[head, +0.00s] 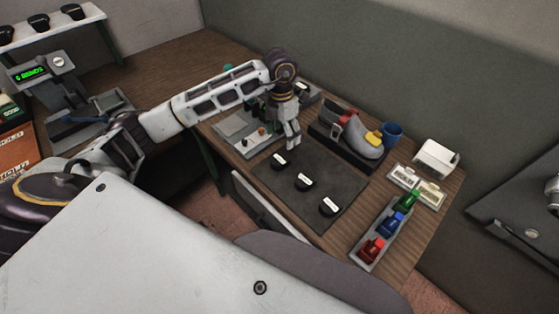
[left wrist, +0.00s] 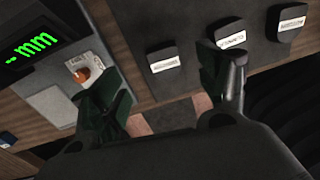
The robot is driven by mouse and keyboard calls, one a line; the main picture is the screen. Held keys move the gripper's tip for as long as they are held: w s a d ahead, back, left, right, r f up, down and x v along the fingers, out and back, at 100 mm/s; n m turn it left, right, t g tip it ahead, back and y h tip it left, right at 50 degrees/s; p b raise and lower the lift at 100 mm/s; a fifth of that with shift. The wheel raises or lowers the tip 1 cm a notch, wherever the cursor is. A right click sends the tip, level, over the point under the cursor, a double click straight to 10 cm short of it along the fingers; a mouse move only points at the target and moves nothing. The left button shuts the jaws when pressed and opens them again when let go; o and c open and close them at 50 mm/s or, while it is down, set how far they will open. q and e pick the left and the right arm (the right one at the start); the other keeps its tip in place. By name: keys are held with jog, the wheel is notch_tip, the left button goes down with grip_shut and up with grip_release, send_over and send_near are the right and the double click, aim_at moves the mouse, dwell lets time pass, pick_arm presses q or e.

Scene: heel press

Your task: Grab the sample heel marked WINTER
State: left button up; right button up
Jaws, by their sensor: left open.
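Three black sample heels with white labels stand in a diagonal row on a dark mat (head: 330,177): the far one (head: 279,160), the middle one (head: 304,182) and the near one (head: 329,207). In the left wrist view they are the left heel (left wrist: 162,58), the middle heel (left wrist: 229,35) and the right heel (left wrist: 287,22). The label words are too small and blurred for me to tell which reads WINTER. My left gripper (head: 286,143) is open and empty, near the far heel. Its right finger partly overlaps the middle heel in the wrist view (left wrist: 165,90). My right gripper is not in view.
A grey shoe (head: 365,145) on a dark stand and a blue cup (head: 391,132) are behind the mat. A tray with red, blue and green items (head: 372,252) stands at the right. A grey plate with an orange knob (left wrist: 82,73) and a green display (left wrist: 30,48) are left of the heels.

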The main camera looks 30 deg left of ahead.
pick_arm(q)
send_over(284, 156)
jog(key=shift+w+a+f, duration=0.15)
jog(key=shift+f, duration=0.9)
jog(key=shift+w+a+f, duration=0.1)
jog(key=shift+a+f, duration=0.05)
jog(key=shift+f, duration=0.9)
jog(key=shift+p, duration=0.3)
jog(key=shift+s+d+f+p, duration=0.15)
jog(key=shift+f+p, duration=0.4)
jog(key=shift+f, duration=0.7)
jog(key=shift+d+f, duration=0.1)
jog(key=shift+f, duration=1.25)
jog(key=shift+c, duration=0.9)
jog(key=c, duration=1)
